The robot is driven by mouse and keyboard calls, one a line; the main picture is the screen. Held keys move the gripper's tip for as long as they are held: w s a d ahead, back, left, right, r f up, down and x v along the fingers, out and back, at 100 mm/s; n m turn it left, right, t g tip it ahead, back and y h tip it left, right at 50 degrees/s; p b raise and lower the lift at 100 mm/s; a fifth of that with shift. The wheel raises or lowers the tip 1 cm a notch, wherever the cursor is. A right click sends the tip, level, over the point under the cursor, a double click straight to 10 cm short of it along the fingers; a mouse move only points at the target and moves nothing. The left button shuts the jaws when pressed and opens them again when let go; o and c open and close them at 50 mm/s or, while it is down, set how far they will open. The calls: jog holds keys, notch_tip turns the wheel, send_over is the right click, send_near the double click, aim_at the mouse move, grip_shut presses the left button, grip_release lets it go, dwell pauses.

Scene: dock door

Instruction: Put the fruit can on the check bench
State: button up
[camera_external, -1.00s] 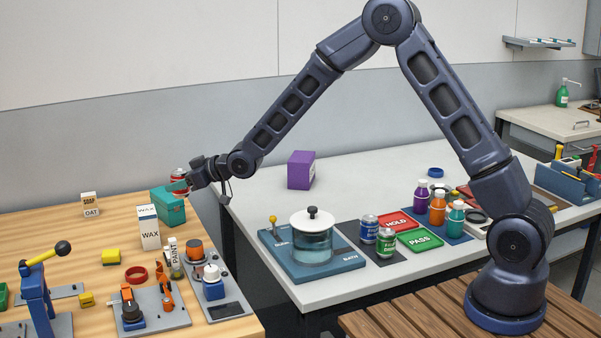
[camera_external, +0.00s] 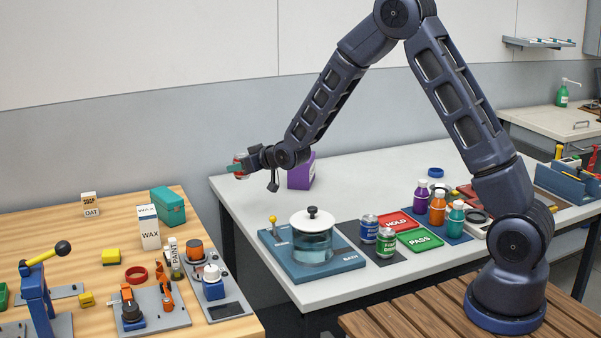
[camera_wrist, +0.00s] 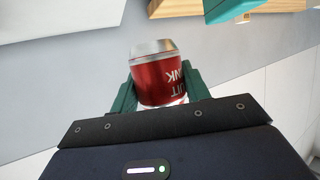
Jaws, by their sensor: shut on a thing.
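The fruit can is red with a silver lid and partly readable white lettering, seen upside down in the wrist view (camera_wrist: 160,78). My gripper (camera_external: 237,168) is shut on it, with the green fingers on either side. In the external view the can (camera_external: 241,176) is held in the air, roughly upright, near the back left corner of the pale grey bench (camera_external: 255,205). That bench bears a red HOLD mat (camera_external: 396,222) and a green PASS mat (camera_external: 420,239). The exact height above the bench is hard to tell.
A purple box (camera_external: 301,175) stands just right of my gripper. A glass pot (camera_external: 312,240), blue and green cans (camera_external: 386,242) and bottles (camera_external: 437,208) stand farther right. The wooden table (camera_external: 105,235) at left holds a teal box (camera_external: 168,206). The bench's back middle is clear.

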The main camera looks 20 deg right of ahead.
jog(key=d+f+m+t+h, duration=0.2)
jog(key=d+m+h, duration=0.75)
jog(key=d, duration=3.05)
jog(key=w+a+r+n+g+y, duration=0.1)
jog(key=w+a+r+n+y, duration=0.15)
jog(key=a+n+y, duration=0.65)
jog(key=s+a+f+n+g+y, duration=0.1)
jog(key=s+a+n+g+y, duration=0.5)
jog(key=a, duration=0.4)
jog(key=s+d+f+n+g+h, duration=0.1)
jog(key=s+d+f+n+g, duration=0.1)
jog(key=s+n+g, duration=0.7)
jog(key=s+d+f+n+g+h, duration=0.1)
jog(key=s+d+f+n+g, duration=0.15)
jog(key=s+n+g, duration=0.65)
jog(key=shift+s+f+m+t+y, duration=0.1)
jog(key=shift+s+f+m+t, duration=0.25)
jog(key=shift+f, duration=0.55)
jog(key=shift+s+f+m+t+y, duration=0.1)
jog(key=shift+f+m+t, duration=0.35)
jog(key=shift+f+m, duration=0.35)
jog(key=shift+s+f+m+t+y, duration=0.1)
jog(key=shift+s+f+m+t, duration=0.25)
jog(key=shift+f, duration=0.65)
